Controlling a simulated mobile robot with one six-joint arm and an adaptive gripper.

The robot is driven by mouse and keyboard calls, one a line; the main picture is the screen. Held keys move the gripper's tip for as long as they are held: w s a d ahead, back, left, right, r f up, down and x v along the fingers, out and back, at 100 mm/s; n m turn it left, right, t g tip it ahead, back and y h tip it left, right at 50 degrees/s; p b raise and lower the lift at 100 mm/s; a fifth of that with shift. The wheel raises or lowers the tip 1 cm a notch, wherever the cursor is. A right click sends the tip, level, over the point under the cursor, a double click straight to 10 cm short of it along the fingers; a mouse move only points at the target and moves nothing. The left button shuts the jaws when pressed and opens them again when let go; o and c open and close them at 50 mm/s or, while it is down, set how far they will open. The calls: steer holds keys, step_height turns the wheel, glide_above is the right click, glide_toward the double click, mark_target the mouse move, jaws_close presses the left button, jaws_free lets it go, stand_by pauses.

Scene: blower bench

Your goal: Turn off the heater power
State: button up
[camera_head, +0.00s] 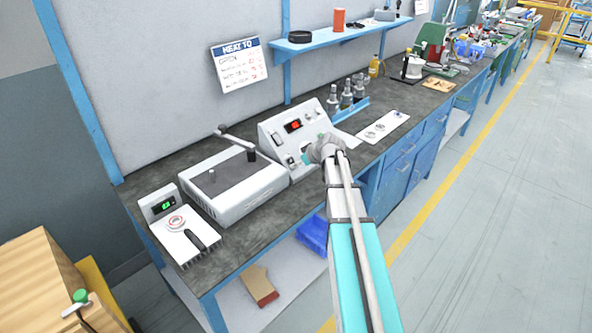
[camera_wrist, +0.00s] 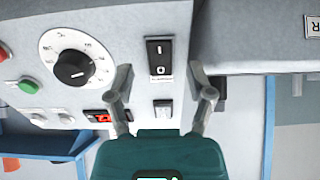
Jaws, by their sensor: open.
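The white control box (camera_head: 280,135) with a red display stands on the bench in the head view. In the wrist view its panel carries a black rocker switch (camera_wrist: 158,57) with I and O marks and a small label that I cannot read. A smaller switch (camera_wrist: 162,108) lies between my fingers in the picture. I cannot tell which way either switch is set. My gripper (camera_wrist: 165,88) is open and empty, its fingertips just below and to either side of the rocker. In the head view my gripper (camera_head: 312,154) is at the front of the box; contact is unclear.
The panel also has a round dial (camera_wrist: 72,65), a red button (camera_wrist: 5,56), a green button (camera_wrist: 28,86) and a red display (camera_wrist: 97,116). A grey-topped unit (camera_head: 225,190) stands left of the box. Bottles (camera_head: 346,92) stand behind, and a white plate (camera_head: 384,126) lies right.

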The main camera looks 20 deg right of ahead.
mark_target(292, 163)
steer(key=shift+b+x, duration=0.6)
steer(key=shift+x, duration=0.6)
steer(key=shift+w, duration=0.1)
jaws_close()
